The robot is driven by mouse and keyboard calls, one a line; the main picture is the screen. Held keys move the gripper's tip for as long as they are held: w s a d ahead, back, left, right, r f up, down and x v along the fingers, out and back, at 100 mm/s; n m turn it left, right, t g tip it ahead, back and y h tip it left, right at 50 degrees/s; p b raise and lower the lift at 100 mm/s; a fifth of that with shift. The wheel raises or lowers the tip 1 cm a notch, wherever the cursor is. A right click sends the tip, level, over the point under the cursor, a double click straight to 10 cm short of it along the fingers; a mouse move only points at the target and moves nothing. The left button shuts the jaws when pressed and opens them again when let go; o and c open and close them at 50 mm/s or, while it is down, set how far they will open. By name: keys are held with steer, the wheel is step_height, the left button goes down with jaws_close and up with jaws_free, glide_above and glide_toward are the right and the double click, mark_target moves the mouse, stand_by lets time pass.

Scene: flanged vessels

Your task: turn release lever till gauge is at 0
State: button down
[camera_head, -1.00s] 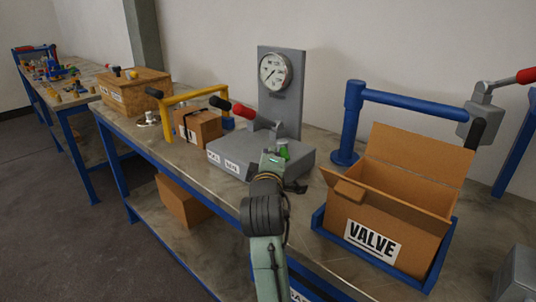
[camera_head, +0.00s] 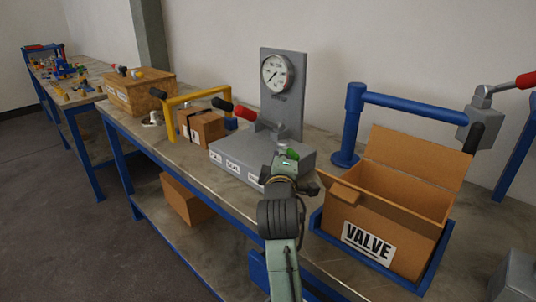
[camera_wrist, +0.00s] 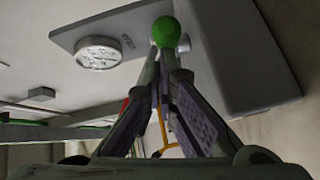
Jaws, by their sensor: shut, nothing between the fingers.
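The gauge (camera_head: 277,72) is a round white dial on a grey upright panel; its needle seems to point lower left, but the reading is too small to tell. It also shows in the wrist view (camera_wrist: 98,52). The panel rises from a grey base block (camera_head: 232,157) with white labels. A green knob (camera_head: 292,153) shows at the block's right part. A lever with a red grip (camera_head: 243,111) leans left above the block. My gripper (camera_wrist: 162,62) is shut and empty, its fingertips just below the green knob (camera_wrist: 166,31) in the wrist view; contact is unclear.
An open cardboard box marked VALVE (camera_head: 368,240) stands right of the block, beside a blue rail (camera_head: 415,107). A yellow frame (camera_head: 200,97) and a small box (camera_head: 207,127) stand to the left. Another red-handled lever (camera_head: 525,80) is at far right.

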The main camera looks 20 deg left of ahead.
steer(key=shift+w+d, duration=0.2)
steer(key=shift+d, duration=0.4)
steer(key=shift+w+d, duration=0.1)
steer(key=shift+d, duration=0.05)
